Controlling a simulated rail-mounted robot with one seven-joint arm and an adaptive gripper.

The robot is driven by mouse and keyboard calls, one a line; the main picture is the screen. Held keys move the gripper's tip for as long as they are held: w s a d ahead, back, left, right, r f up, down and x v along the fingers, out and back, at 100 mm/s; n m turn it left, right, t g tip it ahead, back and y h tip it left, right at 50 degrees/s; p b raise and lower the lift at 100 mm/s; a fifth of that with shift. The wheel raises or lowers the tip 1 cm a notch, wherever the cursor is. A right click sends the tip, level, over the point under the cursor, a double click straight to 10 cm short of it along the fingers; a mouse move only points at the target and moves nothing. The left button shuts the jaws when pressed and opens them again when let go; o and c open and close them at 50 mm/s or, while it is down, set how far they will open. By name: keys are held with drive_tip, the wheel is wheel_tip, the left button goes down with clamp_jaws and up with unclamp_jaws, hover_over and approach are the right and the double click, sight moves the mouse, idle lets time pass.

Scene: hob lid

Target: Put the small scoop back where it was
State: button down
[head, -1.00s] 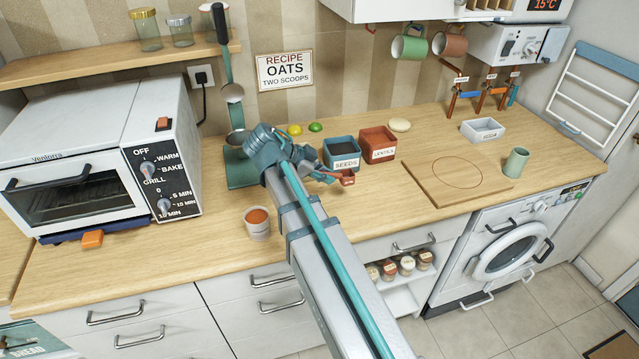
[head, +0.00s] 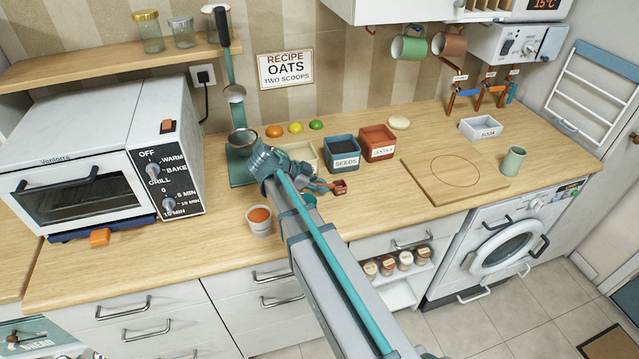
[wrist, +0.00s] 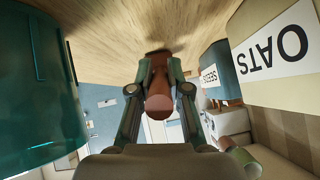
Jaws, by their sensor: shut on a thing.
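My gripper (head: 318,184) is low over the counter, in front of the bins, shut on the small reddish-brown scoop (head: 339,187). In the wrist view the scoop (wrist: 158,103) sits between both fingers, its far end close to the wood; whether it touches is unclear. The cream oats bin (head: 301,152) stands just behind my gripper, partly hidden by my arm; its label (wrist: 275,45) is upside down in the wrist view. The blue seeds bin (head: 345,160) and red lentils bin (head: 378,151) stand to its right.
A teal object (wrist: 35,85) fills the wrist view's left side; in the head view a teal bit (head: 309,199) shows beside my arm. A cup with orange contents (head: 259,216) stands left of my arm. A wooden board (head: 440,190) lies right. Counter between is free.

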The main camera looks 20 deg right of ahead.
drive_tip(key=shift+f+b, duration=0.2)
drive_tip(key=shift+b, duration=0.1)
drive_tip(key=c, duration=1.1)
unclamp_jaws()
drive_tip(key=shift+r, duration=0.1)
drive_tip(key=shift+c, duration=0.2)
drive_tip(key=shift+r+p, duration=0.2)
drive_tip(key=shift+p, duration=0.1)
drive_tip(key=shift+a, duration=0.2)
drive_tip(key=b+v, duration=0.4)
drive_tip(key=v, duration=0.7)
drive_tip(key=shift+a+r, duration=0.2)
drive_tip(key=shift+r, duration=0.1)
drive_tip(key=shift+d, duration=0.1)
